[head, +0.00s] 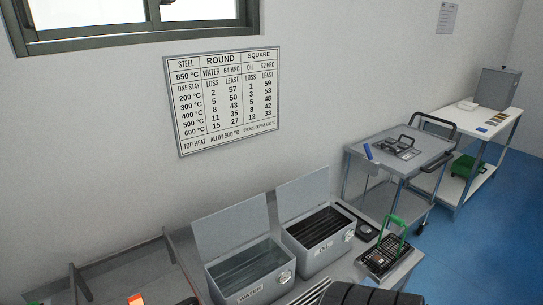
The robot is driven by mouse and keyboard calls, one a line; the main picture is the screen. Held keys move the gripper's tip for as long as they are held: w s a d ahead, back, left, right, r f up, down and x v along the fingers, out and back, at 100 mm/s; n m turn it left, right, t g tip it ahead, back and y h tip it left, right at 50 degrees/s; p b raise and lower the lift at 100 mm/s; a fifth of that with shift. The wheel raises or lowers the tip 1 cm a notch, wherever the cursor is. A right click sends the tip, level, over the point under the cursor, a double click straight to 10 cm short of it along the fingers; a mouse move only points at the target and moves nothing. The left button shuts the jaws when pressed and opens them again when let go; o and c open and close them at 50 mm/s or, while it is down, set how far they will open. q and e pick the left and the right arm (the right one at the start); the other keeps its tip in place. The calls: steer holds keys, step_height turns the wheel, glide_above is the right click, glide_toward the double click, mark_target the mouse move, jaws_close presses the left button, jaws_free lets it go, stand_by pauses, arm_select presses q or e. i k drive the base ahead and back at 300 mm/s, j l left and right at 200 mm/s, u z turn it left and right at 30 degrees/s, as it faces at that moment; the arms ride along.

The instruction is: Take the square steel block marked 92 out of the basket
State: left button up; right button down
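A dark wire basket with a green handle (383,258) stands on the grey bench, right of the tank labelled OIL. Small pieces seem to lie in it, but they are too small to tell apart. I cannot make out a square steel block or the number 92. A second green basket or bin (467,166) is on the lower shelf of the far white table. Neither of my grippers shows clearly. A dark ribbed shape is cut off by the bottom edge, in front of the bench.
Two open lidded tanks, WATER (249,272) and OIL (319,238), stand on the bench (402,274). A glowing orange piece (136,299) is at lower left. A grey cart (402,151) and a white table (497,131) stand farther right. Blue floor (475,250) is clear at right.

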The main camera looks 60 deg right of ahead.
mark_target(378, 260)
steer(key=k+l+z, duration=0.3)
steer(key=l, duration=1.05)
steer(key=k+l+z, duration=0.3)
steer(key=l, duration=1.1)
steer(key=i+l+z, duration=0.1)
steer(key=l+z, duration=0.15)
steer(key=l, duration=1.15)
